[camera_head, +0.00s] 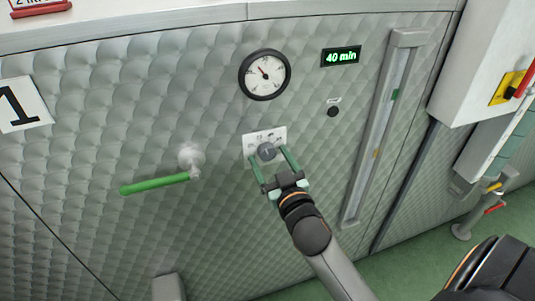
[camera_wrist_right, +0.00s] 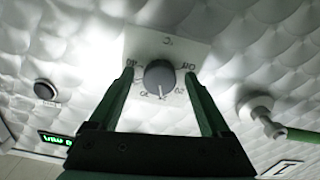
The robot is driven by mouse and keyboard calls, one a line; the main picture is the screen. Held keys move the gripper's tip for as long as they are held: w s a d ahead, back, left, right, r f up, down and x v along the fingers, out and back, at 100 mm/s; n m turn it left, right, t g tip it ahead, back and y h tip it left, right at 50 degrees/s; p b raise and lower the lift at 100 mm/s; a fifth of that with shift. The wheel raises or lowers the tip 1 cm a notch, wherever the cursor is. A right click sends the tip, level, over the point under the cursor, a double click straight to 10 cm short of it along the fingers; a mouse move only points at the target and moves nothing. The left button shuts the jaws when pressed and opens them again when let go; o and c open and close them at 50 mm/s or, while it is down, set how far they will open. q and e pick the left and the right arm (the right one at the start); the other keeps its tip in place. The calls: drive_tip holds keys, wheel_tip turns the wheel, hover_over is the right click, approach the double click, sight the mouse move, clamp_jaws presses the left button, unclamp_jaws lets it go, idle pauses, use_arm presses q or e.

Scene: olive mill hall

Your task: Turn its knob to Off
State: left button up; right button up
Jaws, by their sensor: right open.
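The knob (camera_head: 266,152) is a round dark grey dial on a white label plate (camera_head: 279,134) on the quilted metal wall. It also shows in the right wrist view (camera_wrist_right: 160,74), with a pale pointer mark toward the bottom of that picture. In the right wrist view the fingertips (camera_wrist_right: 158,73) flank the knob with small apparent gaps; contact cannot be told. My left gripper is not in view.
A round gauge (camera_head: 265,74) sits above the knob, with a green display (camera_head: 341,56) reading "40 min" and a small black button (camera_head: 333,112) to the right. A green lever handle (camera_head: 154,184) sticks out at left. A vertical sight tube (camera_head: 384,130) stands at right.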

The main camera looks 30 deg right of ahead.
drive_tip(key=shift+c, duration=0.3)
clamp_jaws()
idle(0.5)
